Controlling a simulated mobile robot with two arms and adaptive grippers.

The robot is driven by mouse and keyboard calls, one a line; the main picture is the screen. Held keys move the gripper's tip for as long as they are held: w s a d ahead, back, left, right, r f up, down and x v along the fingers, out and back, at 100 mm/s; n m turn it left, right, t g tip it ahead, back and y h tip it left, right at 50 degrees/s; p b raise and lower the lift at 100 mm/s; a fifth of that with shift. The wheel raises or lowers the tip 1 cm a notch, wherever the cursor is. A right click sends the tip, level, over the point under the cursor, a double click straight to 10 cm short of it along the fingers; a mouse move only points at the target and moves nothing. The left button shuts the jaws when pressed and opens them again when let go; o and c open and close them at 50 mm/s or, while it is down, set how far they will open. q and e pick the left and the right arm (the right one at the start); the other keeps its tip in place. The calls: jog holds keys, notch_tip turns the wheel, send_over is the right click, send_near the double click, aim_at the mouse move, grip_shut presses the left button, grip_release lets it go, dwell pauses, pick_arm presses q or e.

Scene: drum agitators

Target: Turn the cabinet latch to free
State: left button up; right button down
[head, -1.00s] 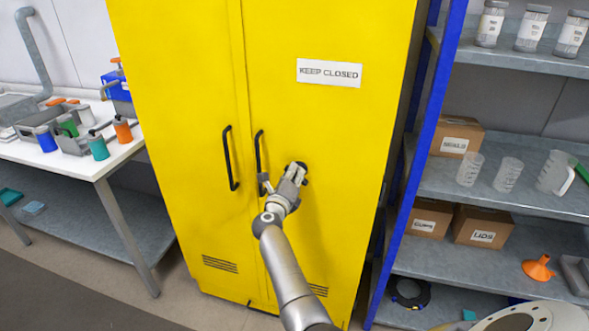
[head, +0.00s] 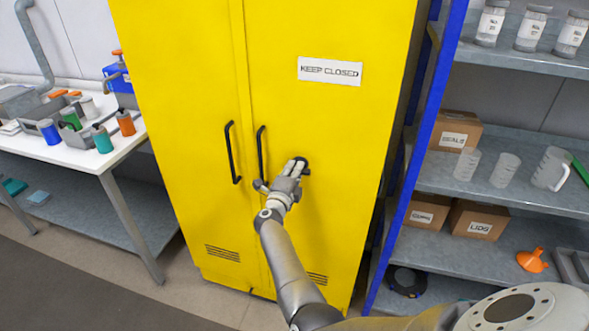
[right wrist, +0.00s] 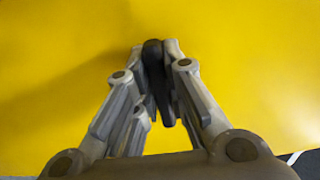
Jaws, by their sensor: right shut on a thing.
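The yellow cabinet (head: 330,130) stands upright with both doors shut. Its black latch (head: 305,167) is on the right door, to the right of the door handles, and is mostly hidden by my right gripper (head: 297,168). In the right wrist view the dark latch (right wrist: 153,65) sits between the two fingers of my right gripper (right wrist: 156,85), which is shut on it. The latch's exact angle is hard to tell in the head view. My left gripper is not in view.
Two black handles (head: 232,152) (head: 261,155) stand out left of the latch. A blue-framed shelf (head: 420,140) with boxes and jugs is close on the right. A white workbench (head: 85,157) with bottles stands at left. A pale flanged round thing (head: 520,310) is at the lower right.

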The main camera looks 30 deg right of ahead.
dwell(0.4)
jog(key=c, duration=1.5)
grip_release()
